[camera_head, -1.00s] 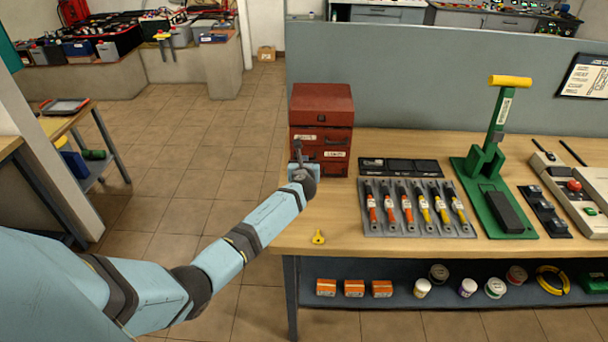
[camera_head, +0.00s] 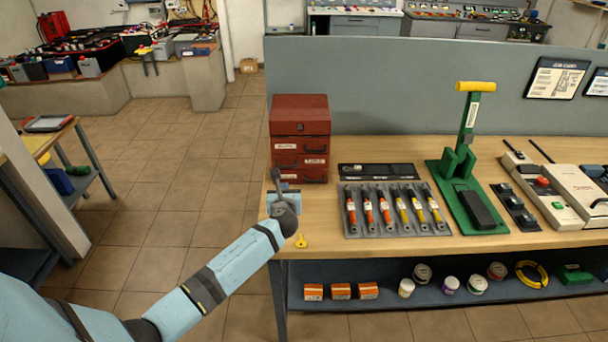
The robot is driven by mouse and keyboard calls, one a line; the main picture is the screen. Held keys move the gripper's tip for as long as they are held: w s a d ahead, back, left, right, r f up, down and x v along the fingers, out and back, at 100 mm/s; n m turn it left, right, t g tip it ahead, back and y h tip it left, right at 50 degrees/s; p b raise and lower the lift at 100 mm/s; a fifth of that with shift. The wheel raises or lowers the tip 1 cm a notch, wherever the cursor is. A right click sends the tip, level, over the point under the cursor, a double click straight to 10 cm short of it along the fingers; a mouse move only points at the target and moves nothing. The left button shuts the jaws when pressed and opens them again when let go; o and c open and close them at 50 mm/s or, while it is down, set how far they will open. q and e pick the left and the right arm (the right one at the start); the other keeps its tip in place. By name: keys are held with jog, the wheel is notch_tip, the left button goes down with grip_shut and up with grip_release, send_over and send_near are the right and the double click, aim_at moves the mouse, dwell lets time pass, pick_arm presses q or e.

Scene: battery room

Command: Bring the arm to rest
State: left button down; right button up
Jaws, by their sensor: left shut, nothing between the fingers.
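My left arm, light blue with dark joints, comes in from the lower left. My left gripper (camera_head: 276,176) is at its end, small and dark grey, in front of the left edge of the red drawer cabinet (camera_head: 300,116). It is shut and empty. The bench top (camera_head: 330,228) lies under and to the right of the wrist. A yellow key-like piece (camera_head: 301,241) lies at the bench's front edge, just right of the wrist. My right gripper is not in view.
A tray of screwdriver-like tools (camera_head: 395,210), a green press with a yellow handle (camera_head: 467,165) and grey devices (camera_head: 560,195) stand on the bench. Orange boxes (camera_head: 340,291) and jars sit on the shelf below. The tiled floor (camera_head: 175,180) left of the bench is clear.

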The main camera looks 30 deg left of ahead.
pick_arm(q)
jog(key=s+d+f+n, duration=0.1)
jog(key=f, duration=0.1)
jog(key=s+d+f+n+h, duration=0.1)
jog(key=s, duration=0.1)
jog(key=s+d+f+n+h, duration=0.1)
jog(key=s+d+f, duration=0.1)
jog(key=shift+d+f+g, duration=0.1)
jog(key=shift+f+g, duration=0.2)
jog(key=s+d+f+n+h, duration=0.2)
jog(key=s+d+n, duration=0.4)
jog(key=s, duration=0.3)
jog(key=s+d+f+n+g+h, duration=0.1)
jog(key=s+d+n+h, duration=0.3)
jog(key=s+n, duration=0.5)
jog(key=s+d+f+n+h, duration=0.2)
jog(key=s+d+n+h, duration=0.1)
jog(key=s+d+n, duration=0.5)
jog(key=s, duration=0.3)
jog(key=shift+s+d+f+h, duration=0.15)
jog(key=shift+s+f+h, duration=0.1)
jog(key=shift+f+h, duration=0.1)
